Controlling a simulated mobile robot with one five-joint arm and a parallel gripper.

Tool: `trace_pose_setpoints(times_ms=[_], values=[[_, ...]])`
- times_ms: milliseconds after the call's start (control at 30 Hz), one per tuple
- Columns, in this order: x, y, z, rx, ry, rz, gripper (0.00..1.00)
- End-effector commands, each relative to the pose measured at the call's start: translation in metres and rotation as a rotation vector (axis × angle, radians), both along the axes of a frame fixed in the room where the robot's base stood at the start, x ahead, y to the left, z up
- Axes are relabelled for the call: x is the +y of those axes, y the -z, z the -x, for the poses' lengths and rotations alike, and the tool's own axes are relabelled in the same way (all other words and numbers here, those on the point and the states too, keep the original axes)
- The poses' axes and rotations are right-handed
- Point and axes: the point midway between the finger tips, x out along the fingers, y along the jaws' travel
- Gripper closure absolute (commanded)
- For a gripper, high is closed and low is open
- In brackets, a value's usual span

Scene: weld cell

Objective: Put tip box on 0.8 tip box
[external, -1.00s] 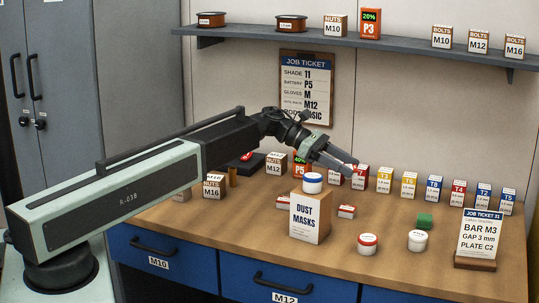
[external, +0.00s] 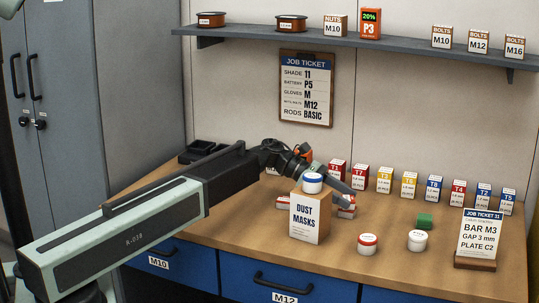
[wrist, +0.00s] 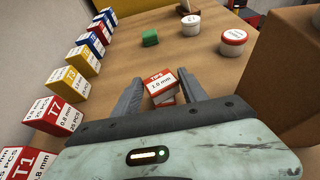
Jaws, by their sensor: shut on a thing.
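A small red-and-white tip box (wrist: 162,84) marked 1.0 mm lies between the fingers of my gripper (wrist: 163,78) in the wrist view. My gripper (external: 342,194) is shut on it. A second red-and-white tip box (wrist: 164,99) shows directly below it, its label too hidden to read. In the external view this lower box (external: 347,213) lies on the bench just right of the dust masks box. The two look stacked, but I cannot tell whether they touch. Another small red-and-white box (external: 283,204) lies left of the dust masks box.
The dust masks box (external: 310,218) with a white-and-blue jar (external: 312,183) on top stands close beside my gripper. A row of tip cartons (external: 384,181) stands behind. Two jars (external: 367,244) and a green block (external: 424,221) lie right. The bench between is clear.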

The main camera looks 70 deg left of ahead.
Motion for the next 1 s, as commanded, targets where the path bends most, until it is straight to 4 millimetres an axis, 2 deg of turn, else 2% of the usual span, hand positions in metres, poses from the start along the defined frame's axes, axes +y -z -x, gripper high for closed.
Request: trace_pose_setpoints(times_ms=[67,100,133,167,433,533,1000], values=[[0.000,0.004,0.000,0.000,0.000,0.000,0.92],[0.000,0.003,0.000,0.000,0.000,0.000,0.39],[0.000,0.002,0.000,0.000,0.000,0.000,0.31],[0.000,0.002,0.000,0.000,0.000,0.000,0.28],[0.000,0.002,0.000,0.000,0.000,0.000,0.28],[0.001,-0.005,0.001,0.000,-0.001,0.000,0.28],[0.068,-0.045,0.069,-0.001,-0.002,-0.001,0.28]])
